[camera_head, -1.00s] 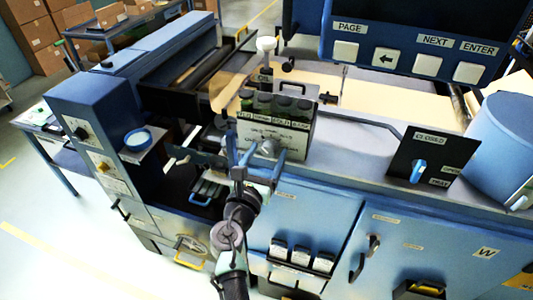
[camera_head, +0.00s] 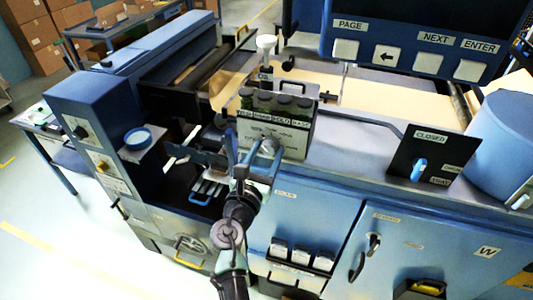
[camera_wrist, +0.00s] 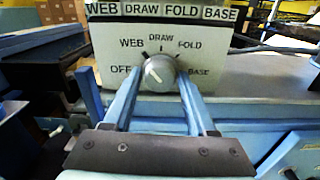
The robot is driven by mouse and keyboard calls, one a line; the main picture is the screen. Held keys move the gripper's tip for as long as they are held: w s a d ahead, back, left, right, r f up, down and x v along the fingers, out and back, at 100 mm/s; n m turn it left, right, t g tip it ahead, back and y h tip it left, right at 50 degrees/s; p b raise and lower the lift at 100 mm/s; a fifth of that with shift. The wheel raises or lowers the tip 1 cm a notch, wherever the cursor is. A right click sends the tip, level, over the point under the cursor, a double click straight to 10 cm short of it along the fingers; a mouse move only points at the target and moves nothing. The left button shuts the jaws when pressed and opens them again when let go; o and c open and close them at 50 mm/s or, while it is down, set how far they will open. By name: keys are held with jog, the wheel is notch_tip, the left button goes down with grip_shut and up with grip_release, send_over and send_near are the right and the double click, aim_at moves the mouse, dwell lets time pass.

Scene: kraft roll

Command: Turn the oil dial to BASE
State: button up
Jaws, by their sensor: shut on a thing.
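The oil dial is a round grey knob (camera_wrist: 159,72) on a pale panel (camera_wrist: 108,50), with labels OFF, WEB, DRAW, FOLD and BASE around it. The fingers partly hide the knob's sides.
Several dark-capped bottles (camera_head: 280,102) stand in the box above the dial. A black panel with a blue lever (camera_head: 418,170) is to the right, and a blue drum (camera_head: 510,140) beyond it. A blue cup (camera_head: 138,138) sits on the left. The blue cabinet front lies below.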

jog(key=m+b, duration=0.2)
jog(key=m, duration=0.1)
jog(key=m+b, duration=0.2)
jog(key=m, duration=0.1)
jog(key=shift+a+f+m, duration=0.1)
jog(key=shift+f+m, duration=0.1)
jog(key=shift+m, duration=0.1)
jog(key=m+b, duration=0.5)
jog(key=m, duration=0.1)
jog(key=shift+r+m+b, duration=0.15)
jog(key=shift+m+b, duration=0.65)
jog(key=shift+m, duration=0.3)
grip_shut()
jog(key=m+b, duration=0.4)
jog(key=m, duration=0.1)
jog(key=shift+r+b, duration=0.1)
jog(key=shift+b, duration=0.3)
jog(key=m+b, duration=0.3)
jog(key=shift+r+m, duration=0.1)
jog(key=shift+m, duration=0.3)
jog(key=shift+r+m+b, duration=0.15)
jog(key=shift+m+b, duration=0.7)
jog(key=shift+m, duration=0.45)
jog(key=shift+r, duration=0.15)
